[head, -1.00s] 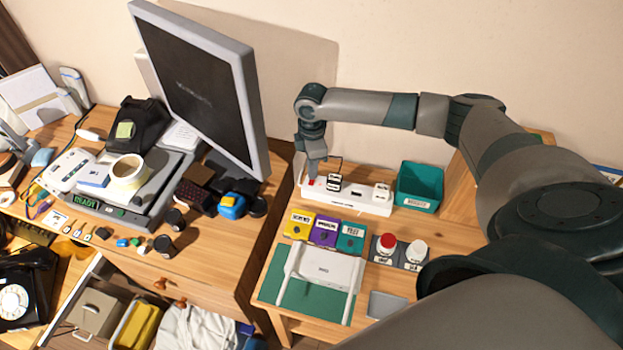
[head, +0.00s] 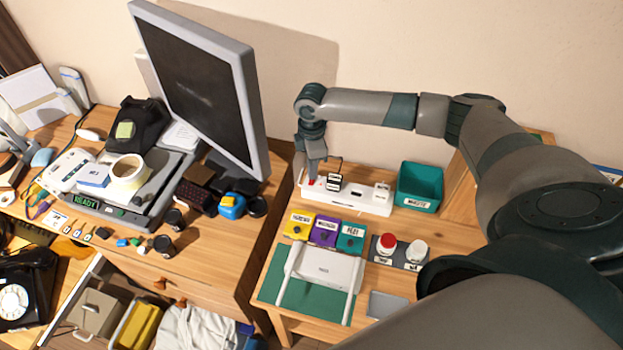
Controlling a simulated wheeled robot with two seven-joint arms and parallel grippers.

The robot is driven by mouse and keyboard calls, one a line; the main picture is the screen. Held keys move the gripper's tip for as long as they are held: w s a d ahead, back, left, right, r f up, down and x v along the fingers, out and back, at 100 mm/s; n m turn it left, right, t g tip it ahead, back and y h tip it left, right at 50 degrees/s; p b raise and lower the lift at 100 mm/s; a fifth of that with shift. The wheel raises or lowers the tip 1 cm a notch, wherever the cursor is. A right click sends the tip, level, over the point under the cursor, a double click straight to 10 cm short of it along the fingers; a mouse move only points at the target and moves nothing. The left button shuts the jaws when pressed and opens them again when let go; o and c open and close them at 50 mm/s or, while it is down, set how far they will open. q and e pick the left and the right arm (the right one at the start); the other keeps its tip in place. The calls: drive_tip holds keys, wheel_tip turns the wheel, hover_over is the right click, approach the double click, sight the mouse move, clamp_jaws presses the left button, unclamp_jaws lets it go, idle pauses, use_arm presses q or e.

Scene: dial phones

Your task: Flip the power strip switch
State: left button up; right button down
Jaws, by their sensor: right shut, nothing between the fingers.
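The white power strip (head: 352,199) lies along the back of the right-hand wooden table. Its red switch (head: 311,182) shows as a small patch at the strip's left end. My right gripper (head: 313,177) is shut and empty, pointing down at that end, with its tip at or just above the switch. I cannot tell whether it touches, and the fingertips partly cover the switch. A black-and-white plug (head: 333,182) and a white plug (head: 382,191) sit in the strip. My left gripper is not in view.
A teal bin (head: 419,187) stands right of the strip. Yellow, purple and teal boxes (head: 324,231), red and white knobs (head: 388,244) and a white router-like device (head: 325,265) are in front. A large monitor (head: 195,85) rises on the left.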

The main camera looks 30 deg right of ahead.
drive_tip(key=shift+s+f, duration=0.1)
drive_tip(key=shift+f, duration=0.7)
idle(1.0)
drive_tip(key=shift+r, duration=0.1)
wheel_tip(320, 180, up, 7)
drive_tip(key=p, duration=0.7)
idle(0.9)
